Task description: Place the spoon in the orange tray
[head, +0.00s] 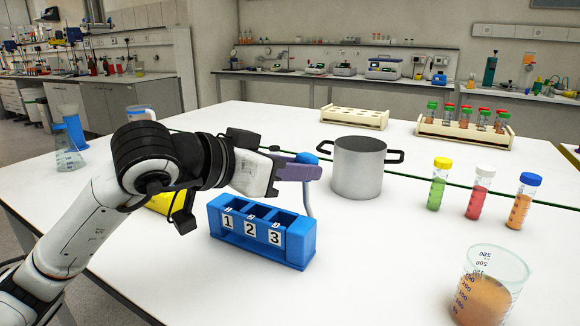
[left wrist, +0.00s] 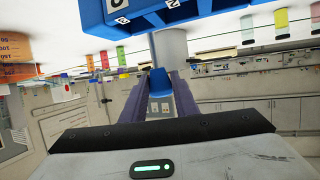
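The spoon has a blue end (head: 306,158) above my left gripper's fingers and a pale blue-grey shaft (head: 309,203) below them. It is roughly upright, and its lower end is near the blue rack's right end; I cannot tell if they touch. My left gripper (head: 306,173) has purple fingers shut on the spoon. In the left wrist view the blue part of the spoon (left wrist: 158,83) sits between the fingers. I see no clearly orange tray. A yellow object (head: 160,203) is mostly hidden behind my left arm. My right gripper is out of view.
A blue rack (head: 225,238) numbered 1, 2, 3 stands below the gripper. A metal pot (head: 358,168) is just right of it. Capped tubes (head: 438,185) and a beaker of orange liquid (head: 490,290) stand at right. Tube racks (head: 353,119) are behind. The front middle table is clear.

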